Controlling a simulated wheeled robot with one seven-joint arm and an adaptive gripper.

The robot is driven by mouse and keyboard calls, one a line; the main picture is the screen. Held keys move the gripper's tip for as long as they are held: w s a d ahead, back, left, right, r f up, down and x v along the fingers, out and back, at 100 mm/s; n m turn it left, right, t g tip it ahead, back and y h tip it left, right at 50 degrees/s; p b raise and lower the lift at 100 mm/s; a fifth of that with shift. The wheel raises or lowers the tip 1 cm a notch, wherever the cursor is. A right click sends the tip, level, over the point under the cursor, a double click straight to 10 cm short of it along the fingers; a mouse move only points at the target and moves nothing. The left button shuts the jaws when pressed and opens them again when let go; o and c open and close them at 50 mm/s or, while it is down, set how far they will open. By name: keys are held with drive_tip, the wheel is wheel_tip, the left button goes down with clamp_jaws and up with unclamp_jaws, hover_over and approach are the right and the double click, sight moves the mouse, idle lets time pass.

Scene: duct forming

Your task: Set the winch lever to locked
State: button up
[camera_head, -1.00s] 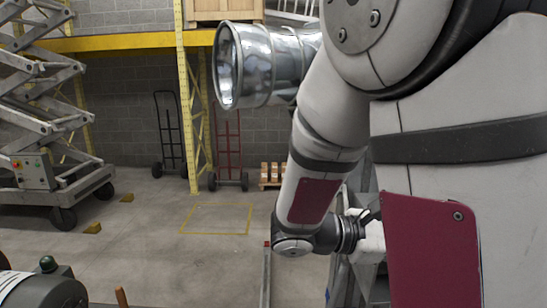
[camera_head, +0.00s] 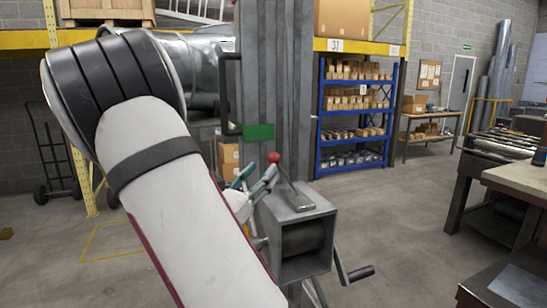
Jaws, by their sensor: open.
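The winch (camera_head: 312,212) is a grey box-shaped housing on a stand in front of a tall metal column, with a dark drum inside. Its lever has a red ball knob (camera_head: 273,157) and a grey shank that slopes down right to a flat plate on the housing top. My gripper (camera_head: 256,178) is open, just left of and below the red knob, with its fingers pointing up right. I cannot tell whether a finger touches the lever. My arm hides the winch's left side. No lock marking is readable.
A crank handle (camera_head: 355,273) sticks out at the winch's lower right. The grey column (camera_head: 290,80) rises behind, with a green plate (camera_head: 258,131). A blue shelf (camera_head: 355,115) and a workbench (camera_head: 500,180) stand to the right, with open floor between.

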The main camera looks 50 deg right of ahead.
sight(270, 162)
drive_tip(key=x, duration=0.6)
drive_tip(key=shift+d, duration=0.35)
clamp_jaws()
